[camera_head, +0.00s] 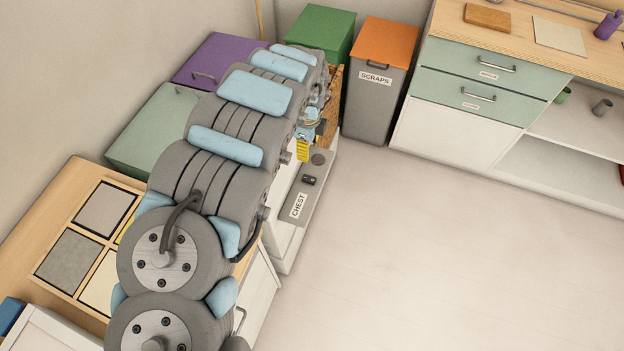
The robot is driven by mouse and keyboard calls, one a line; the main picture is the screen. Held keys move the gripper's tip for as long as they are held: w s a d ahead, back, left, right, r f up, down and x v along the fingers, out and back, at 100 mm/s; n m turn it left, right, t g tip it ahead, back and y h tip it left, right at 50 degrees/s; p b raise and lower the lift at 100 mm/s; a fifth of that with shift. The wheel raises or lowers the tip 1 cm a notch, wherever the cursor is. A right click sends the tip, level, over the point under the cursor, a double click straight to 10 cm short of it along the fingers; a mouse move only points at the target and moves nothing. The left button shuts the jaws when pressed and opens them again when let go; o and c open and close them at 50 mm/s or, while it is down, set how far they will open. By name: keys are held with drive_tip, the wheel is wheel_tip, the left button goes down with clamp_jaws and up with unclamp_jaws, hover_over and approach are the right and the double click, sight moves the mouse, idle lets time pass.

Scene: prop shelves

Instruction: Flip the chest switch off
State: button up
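The white chest (289,244) stands left of centre, partly hidden behind my arm. Its grey panel carries a label reading CHEST (298,205). A small dark switch (309,180) sits on the panel above the label; I cannot make out its position. A round grey disc (318,158) lies farther along the panel. My arm reaches over the chest from the lower left. My gripper (311,126) is at the arm's far end, above the chest's back part, apart from the switch. It is small and partly hidden, so its fingers cannot be made out.
A yellow ribbed thing (302,150) shows beside the gripper. A woven brown surface (331,108) is behind it. A grey SCRAPS bin (373,105) with an orange lid, a green bin (317,28) and a purple box (216,60) stand at the back. The floor on the right is clear.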

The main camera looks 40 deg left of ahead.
sight(309, 179)
wheel_tip(309, 179, down, 17)
drive_tip(key=b, duration=0.5)
drive_tip(key=shift+f, duration=0.1)
idle(0.3)
clamp_jaws()
